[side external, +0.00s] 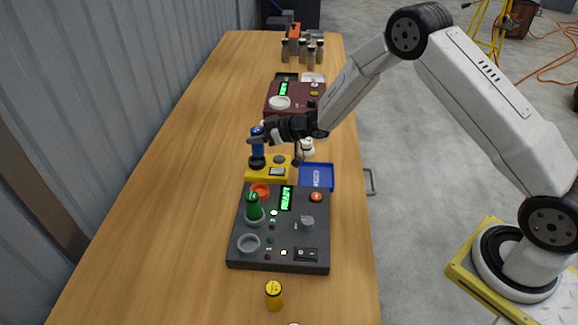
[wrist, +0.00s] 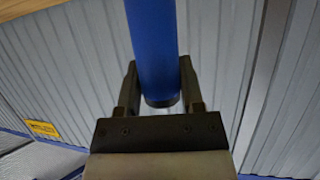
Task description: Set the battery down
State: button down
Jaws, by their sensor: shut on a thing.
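A blue cylinder (side external: 258,149), which I take as the battery, stands roughly upright in my gripper (side external: 257,139). In the wrist view the blue cylinder (wrist: 153,45) fills the space between the two dark fingers, with a finger on each side. Below it is a yellow box (side external: 283,174) with a round black holder (side external: 257,164), a grey knob and a small display. The battery's lower end is over or at the black holder. I cannot tell whether it touches or sits inside.
A dark panel (side external: 280,250) in front holds a green cylinder (side external: 254,208) and a lit READY display. A blue tray (side external: 317,184) is right of the yellow box. A yellow cylinder (side external: 274,296) stands nearer, and a dark red box (side external: 309,101) farther back. The table's left side is clear.

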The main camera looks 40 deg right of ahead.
aim_at(256, 146)
jog(key=shift+w+f, duration=0.3)
jog(key=shift+f, duration=0.05)
jog(key=shift+w+f, duration=0.15)
jog(key=shift+f, duration=0.65)
jog(key=shift+w+f, duration=0.1)
jog(key=shift+f, duration=0.7)
jog(key=shift+f, duration=0.2)
jog(key=shift+c, duration=1.1)
grip_release()
jog(key=shift+s, duration=0.1)
jog(key=shift+v, duration=3.85)
jog(key=shift+d, duration=0.1)
